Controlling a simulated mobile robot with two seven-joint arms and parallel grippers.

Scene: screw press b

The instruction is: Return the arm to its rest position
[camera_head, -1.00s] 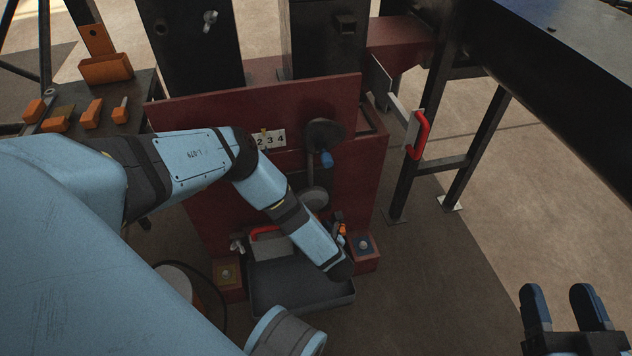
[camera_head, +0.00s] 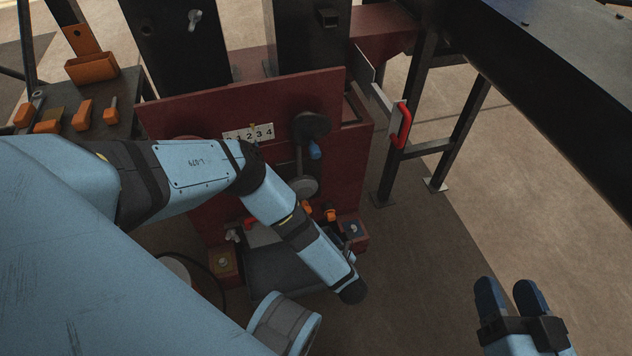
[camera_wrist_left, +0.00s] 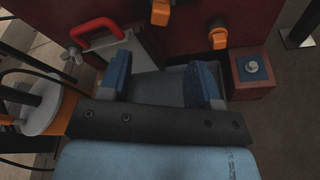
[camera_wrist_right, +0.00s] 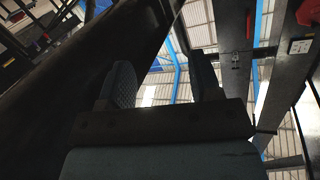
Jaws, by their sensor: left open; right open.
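My left arm reaches across the front of the dark red screw press (camera_head: 240,100). Its gripper is mostly hidden behind the wrist in the head view. In the left wrist view the left gripper (camera_wrist_left: 160,85) is open with nothing between its fingers, over a grey tray (camera_wrist_left: 158,86). My right gripper (camera_head: 508,290) is open and empty at the lower right of the head view, over bare floor. The right wrist view also shows its open fingers (camera_wrist_right: 160,85), pointed toward the roof.
A crank with a blue knob (camera_head: 315,150) and a number strip (camera_head: 248,133) are on the press. A red-handled plate (camera_head: 402,125) sticks out at its right. A dark beam on legs (camera_head: 560,70) fills the upper right. Orange-handled tools (camera_head: 82,115) lie on a bench at left.

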